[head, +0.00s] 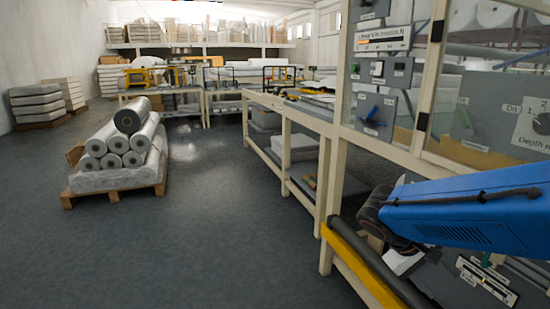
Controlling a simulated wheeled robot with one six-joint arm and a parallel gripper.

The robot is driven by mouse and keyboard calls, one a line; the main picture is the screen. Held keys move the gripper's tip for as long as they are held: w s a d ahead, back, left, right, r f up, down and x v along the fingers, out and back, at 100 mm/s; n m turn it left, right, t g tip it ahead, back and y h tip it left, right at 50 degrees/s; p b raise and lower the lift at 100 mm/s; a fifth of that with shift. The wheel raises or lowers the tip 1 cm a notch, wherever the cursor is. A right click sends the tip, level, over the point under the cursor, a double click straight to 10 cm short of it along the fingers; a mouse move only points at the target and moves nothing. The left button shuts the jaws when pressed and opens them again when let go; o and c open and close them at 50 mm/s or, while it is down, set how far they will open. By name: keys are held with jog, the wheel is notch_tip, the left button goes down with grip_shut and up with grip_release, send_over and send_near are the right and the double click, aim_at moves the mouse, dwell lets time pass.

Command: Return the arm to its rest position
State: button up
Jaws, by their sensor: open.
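My blue arm (465,212) reaches in from the right edge, in front of the machine bench. Its left end is a dark joint (374,214) close to the bench's frame post. I cannot make out my gripper or its fingers in this view. A pale piece shows below the dark joint, partly hidden by the arm, and I cannot tell what it is.
A control panel (484,281) with a lever lies below my arm. A dark roller (375,262) and yellow rail edge the bench. Grey switch panels (378,75) hang above. Wadding rolls (118,145) sit on a pallet at left. The floor between is clear.

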jog(key=s+a+m+t+y, duration=0.1)
jog(key=s+a+t+y, duration=0.3)
jog(key=s+a+y, duration=0.4)
jog(key=shift+s+a+r+m+t, duration=0.35)
jog(key=shift+s+a, duration=0.35)
jog(key=shift+s, duration=0.5)
